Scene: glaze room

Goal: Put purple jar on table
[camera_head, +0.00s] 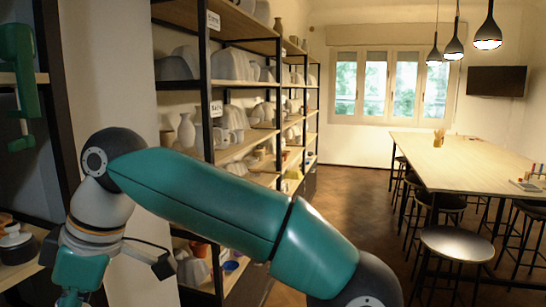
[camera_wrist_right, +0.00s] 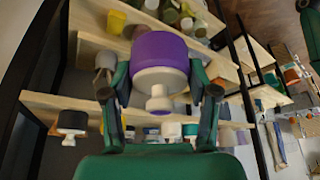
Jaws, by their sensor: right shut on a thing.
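The purple jar (camera_wrist_right: 160,48) is in the right wrist view, with a pale cream lid and knob facing the camera. My right gripper (camera_wrist_right: 158,88) is shut on it, one finger on each side. Shelf boards show behind the jar; I cannot tell whether it touches one. In the head view my right arm reaches across to the left, and the jar cannot be made out there. The long pale wooden table (camera_head: 460,160) stands at the right. A green part at the upper left edge may be my left gripper (camera_head: 18,85); its fingers are not clear.
A black-framed shelf rack (camera_head: 245,145) with pale pottery runs along the left wall. Several stools, one a round stool (camera_head: 457,243), crowd the table's near side. Open floor (camera_head: 350,190) lies between rack and table. A dark pot (camera_head: 15,246) stands on a shelf at lower left.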

